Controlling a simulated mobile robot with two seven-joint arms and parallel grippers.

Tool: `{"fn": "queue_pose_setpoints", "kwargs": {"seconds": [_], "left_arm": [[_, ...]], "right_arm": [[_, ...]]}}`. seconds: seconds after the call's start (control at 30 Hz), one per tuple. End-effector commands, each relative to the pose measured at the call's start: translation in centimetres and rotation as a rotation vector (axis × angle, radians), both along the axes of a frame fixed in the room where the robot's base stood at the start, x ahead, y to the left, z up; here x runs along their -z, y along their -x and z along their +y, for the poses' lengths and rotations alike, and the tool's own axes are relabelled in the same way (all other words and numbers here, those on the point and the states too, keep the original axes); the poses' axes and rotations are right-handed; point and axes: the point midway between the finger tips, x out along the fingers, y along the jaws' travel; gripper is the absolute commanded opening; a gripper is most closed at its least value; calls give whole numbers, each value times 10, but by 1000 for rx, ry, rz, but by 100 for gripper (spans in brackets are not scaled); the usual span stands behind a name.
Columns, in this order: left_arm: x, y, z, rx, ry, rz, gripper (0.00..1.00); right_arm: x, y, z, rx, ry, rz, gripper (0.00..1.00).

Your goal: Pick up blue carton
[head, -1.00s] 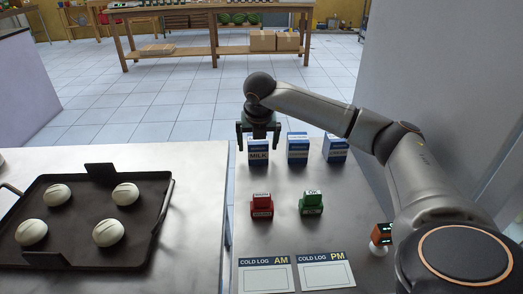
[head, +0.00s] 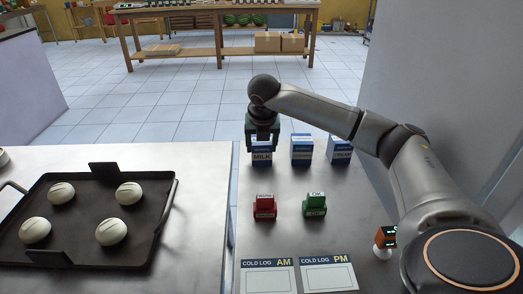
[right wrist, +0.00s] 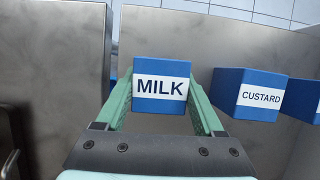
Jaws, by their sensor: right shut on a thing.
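The blue carton with a white MILK label (head: 262,156) stands at the back left of the steel counter in the head view. It also shows in the right wrist view (right wrist: 161,86), upright between the green fingers. My right gripper (head: 262,143) is shut on this carton from above. Two more blue and white cartons stand to its right: a middle one (head: 302,150), labelled CUSTARD (right wrist: 262,95) in the right wrist view, and one labelled CREAM (head: 340,152). My left gripper is not in view.
A red stamp (head: 265,206) and a green stamp (head: 314,204) stand nearer on the counter, with COLD LOG AM (head: 268,276) and PM (head: 328,274) cards in front. An orange device (head: 385,240) is at right. A black tray (head: 150,215) with several dough pieces lies left across a gap.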

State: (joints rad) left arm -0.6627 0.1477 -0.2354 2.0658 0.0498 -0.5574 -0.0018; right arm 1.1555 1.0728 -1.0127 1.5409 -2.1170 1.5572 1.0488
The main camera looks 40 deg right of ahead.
Motion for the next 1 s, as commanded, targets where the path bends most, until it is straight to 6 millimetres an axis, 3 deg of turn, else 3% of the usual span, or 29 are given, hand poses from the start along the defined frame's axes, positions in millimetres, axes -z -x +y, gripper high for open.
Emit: {"fn": "queue_pose_setpoints", "kwargs": {"seconds": [0.03,0.27,0.67,0.83,1.0], "left_arm": [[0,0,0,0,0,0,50],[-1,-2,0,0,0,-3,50],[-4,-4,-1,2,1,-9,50],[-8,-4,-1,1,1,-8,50],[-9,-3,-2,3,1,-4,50]], "right_arm": [[0,0,0,0,0,0,25],[-1,0,0,1,0,-2,1],[-11,-1,0,1,0,-4,0],[-35,-1,0,-1,-1,-6,0],[-63,13,20,-5,0,-6,0]]}}
